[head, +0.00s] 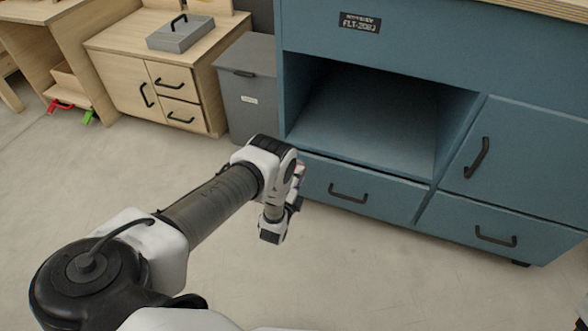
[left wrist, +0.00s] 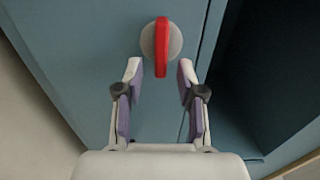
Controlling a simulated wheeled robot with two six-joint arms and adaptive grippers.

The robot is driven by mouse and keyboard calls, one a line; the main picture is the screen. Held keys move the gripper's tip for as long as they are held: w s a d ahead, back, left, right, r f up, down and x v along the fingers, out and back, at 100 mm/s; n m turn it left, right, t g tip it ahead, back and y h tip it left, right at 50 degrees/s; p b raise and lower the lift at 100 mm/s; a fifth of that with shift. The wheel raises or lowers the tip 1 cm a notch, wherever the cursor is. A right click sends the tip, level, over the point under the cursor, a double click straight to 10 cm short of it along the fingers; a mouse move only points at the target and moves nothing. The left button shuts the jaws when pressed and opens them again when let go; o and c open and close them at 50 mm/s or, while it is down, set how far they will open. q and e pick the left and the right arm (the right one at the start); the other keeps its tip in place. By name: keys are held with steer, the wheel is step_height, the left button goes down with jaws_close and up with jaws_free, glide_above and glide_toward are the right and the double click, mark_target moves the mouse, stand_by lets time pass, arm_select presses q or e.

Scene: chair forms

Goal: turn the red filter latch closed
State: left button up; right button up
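The red filter latch (left wrist: 161,46) shows in the left wrist view as a narrow red bar on a round grey base (left wrist: 176,42). The base is on a blue cabinet face, and the bar stands nearly upright in that picture. My left gripper (left wrist: 159,74) is open. Its two fingertips are on either side of the bar's lower end, with a gap on each side. I cannot tell whether they reach it in depth. In the head view my left gripper (head: 298,180) is beside the blue cabinet (head: 360,180), partly hidden by my wrist. The latch is hidden there.
The blue cabinet has an open bay (head: 370,110), drawers and a door with black handles. A grey bin (head: 248,90) stands left of it. A wooden cabinet (head: 130,75) carries a grey case (head: 180,34). The floor in front is clear.

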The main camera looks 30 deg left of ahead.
arm_select(q)
steer(key=v, duration=1.1)
steer(key=w+d+r+n+g+h, duration=0.1)
steer(key=w+d+r, duration=0.15)
steer(key=r, duration=0.25)
steer(key=w+d+r+h, duration=0.1)
steer(key=w+r, duration=0.2)
steer(key=r, duration=0.1)
steer(key=s+d+f+n+g+h, duration=0.15)
steer(key=s+n+g, duration=0.35)
steer(key=s, duration=0.5)
steer(key=s+d+f+n+g, duration=0.2)
steer(key=s+n+g, duration=0.3)
steer(key=s, duration=0.5)
steer(key=s+d+f+n+g+h, duration=0.15)
steer(key=s+n+g, duration=0.35)
steer(key=s, duration=0.5)
step_height(320, 180, up, 34)
steer(key=g+p, duration=0.1)
steer(key=p, duration=3.4)
steer(key=shift+s+d+r+y, duration=0.15)
steer(key=shift+d+r+y, duration=0.05)
steer(key=shift+d+y, duration=0.1)
